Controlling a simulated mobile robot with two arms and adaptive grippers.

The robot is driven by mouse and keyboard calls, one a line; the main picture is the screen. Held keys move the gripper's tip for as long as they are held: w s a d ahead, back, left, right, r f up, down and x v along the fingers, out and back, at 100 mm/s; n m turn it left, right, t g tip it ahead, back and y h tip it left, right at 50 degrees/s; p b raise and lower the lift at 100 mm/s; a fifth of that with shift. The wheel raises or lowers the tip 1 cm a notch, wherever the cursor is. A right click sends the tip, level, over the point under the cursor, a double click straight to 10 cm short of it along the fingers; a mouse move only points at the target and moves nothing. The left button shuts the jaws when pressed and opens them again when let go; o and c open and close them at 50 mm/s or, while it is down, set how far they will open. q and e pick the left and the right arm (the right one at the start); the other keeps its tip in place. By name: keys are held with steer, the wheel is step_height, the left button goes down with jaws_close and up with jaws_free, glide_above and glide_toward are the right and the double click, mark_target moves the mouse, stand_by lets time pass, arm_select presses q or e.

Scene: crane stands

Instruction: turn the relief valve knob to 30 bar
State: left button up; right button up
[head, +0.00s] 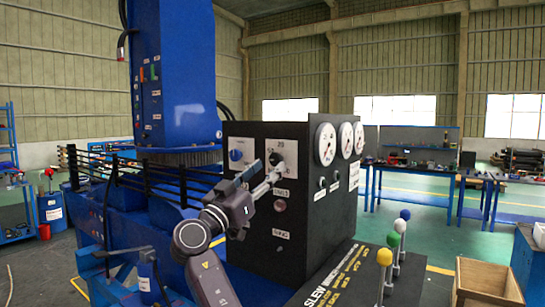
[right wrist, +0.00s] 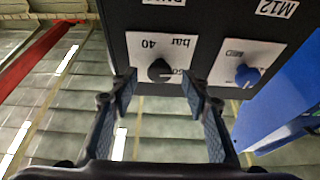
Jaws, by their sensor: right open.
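The relief valve knob is a small black knob (right wrist: 158,70) on a white plate (right wrist: 178,46) marked "bar" and "40" in the right wrist view, where the panel appears upside down. In the head view the black knob (head: 276,159) is on the front of the black control panel (head: 310,215). My right gripper (head: 262,176) is in front of the panel, just below the knob. In the right wrist view its two open fingers (right wrist: 160,88) lie to either side of the knob, with a gap between. Contact with the knob cannot be made out. My left gripper is not in view.
A blue knob (head: 236,155) sits on its own plate left of the black knob. Round gauges (head: 326,143) are on the panel's right face. Levers with coloured balls (head: 393,240) stand at the right front. A blue crane column (head: 175,75) rises behind the panel.

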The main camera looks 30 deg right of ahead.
mark_target(274, 162)
steer(key=p+x, duration=0.1)
steer(key=x, duration=0.1)
steer(key=shift+d+r, duration=0.2)
steer(key=shift+d, duration=0.1)
steer(key=shift+w+d, duration=0.3)
steer(key=shift+d, duration=0.1)
steer(key=c, duration=1.1)
